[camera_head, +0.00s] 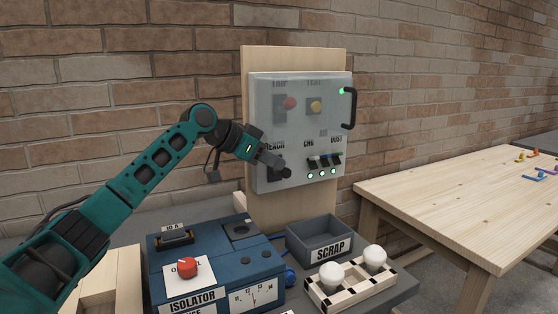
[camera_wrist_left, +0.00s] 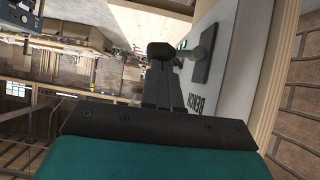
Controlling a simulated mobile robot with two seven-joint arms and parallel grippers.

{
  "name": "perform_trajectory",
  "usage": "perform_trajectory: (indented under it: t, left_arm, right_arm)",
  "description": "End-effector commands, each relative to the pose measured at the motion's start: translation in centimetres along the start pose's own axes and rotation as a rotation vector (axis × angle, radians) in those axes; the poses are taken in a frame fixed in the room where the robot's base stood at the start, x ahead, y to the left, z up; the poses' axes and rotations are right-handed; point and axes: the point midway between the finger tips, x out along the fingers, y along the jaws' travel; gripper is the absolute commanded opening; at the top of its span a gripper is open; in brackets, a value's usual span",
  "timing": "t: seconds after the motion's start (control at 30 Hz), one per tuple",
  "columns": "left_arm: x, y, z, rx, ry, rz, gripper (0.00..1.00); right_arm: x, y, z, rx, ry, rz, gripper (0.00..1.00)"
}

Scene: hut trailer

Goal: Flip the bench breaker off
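The pale grey panel box (camera_head: 257,110) is mounted on an upright board. The bench breaker (camera_head: 272,178) is a dark plate at its lower left, under a partly covered label. My left gripper (camera_head: 268,160) is in front of this breaker and hides much of its lever. In the left wrist view, the fingers (camera_wrist_left: 163,85) are close together, right by a dark bar-shaped handle (camera_wrist_left: 160,50) beside the breaker plate (camera_wrist_left: 208,55). I cannot tell whether they touch it. Green lamps (camera_head: 322,174) are lit along the box's lower edge. My right gripper is not in view.
Two smaller switches (camera_head: 323,160) sit right of the breaker, below a clear cover with a black handle (camera_head: 349,108). A wooden table (camera_head: 460,205) stands right.

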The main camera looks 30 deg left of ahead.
Motion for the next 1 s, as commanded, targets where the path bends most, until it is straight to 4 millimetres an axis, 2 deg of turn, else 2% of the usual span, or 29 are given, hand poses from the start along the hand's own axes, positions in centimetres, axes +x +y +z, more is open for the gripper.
perform_trajectory:
  t: [0.17,0.6,1.0]
  left_arm:
    - [0.0,-0.3,0.5,-0.003,-0.001,0.003,0.00]
    - [0.8,0.5,1.9,0.272,0.000,-0.176,0.00]
    - [1.2,0.7,2.6,0.417,0.002,-0.277,0.00]
  right_arm:
    - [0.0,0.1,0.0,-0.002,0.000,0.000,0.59]
    - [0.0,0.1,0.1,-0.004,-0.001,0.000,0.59]
    - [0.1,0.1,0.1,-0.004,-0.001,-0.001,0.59]
